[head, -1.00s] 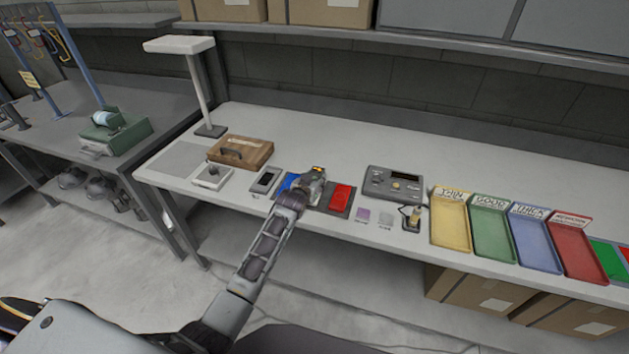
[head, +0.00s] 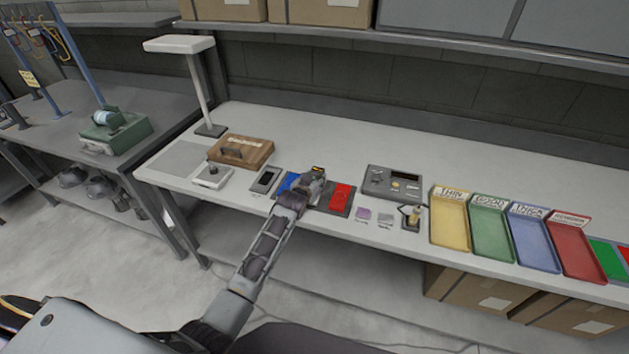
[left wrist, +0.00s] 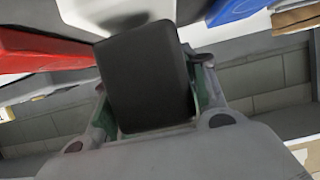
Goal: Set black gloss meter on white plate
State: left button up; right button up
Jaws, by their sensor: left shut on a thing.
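My left gripper (head: 314,180) is over the front part of the long bench, between a blue panel (head: 288,182) and a red panel (head: 342,196). It is shut on the black gloss meter (left wrist: 148,78), a dark block that fills the middle of the left wrist view between the fingers. A white plate (left wrist: 112,14) shows behind the meter in the left wrist view, between the red and blue panels. The gripper hides this plate in the head view. I cannot tell whether the meter touches the plate. My right gripper is not in view.
A wooden case (head: 241,151), a small dark device (head: 265,181) and a white lamp (head: 195,70) stand to the left. A grey console (head: 393,182) stands to the right. Yellow (head: 450,222), green, blue and red trays line the right side. The bench's back strip is clear.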

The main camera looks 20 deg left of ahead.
pick_arm(q)
jog(key=shift+f, duration=0.4)
dwell(0.3)
jog(key=o, duration=1.5)
jog(key=shift+c, duration=0.2)
jog(key=shift+f, duration=0.15)
jog(key=v, duration=1.2)
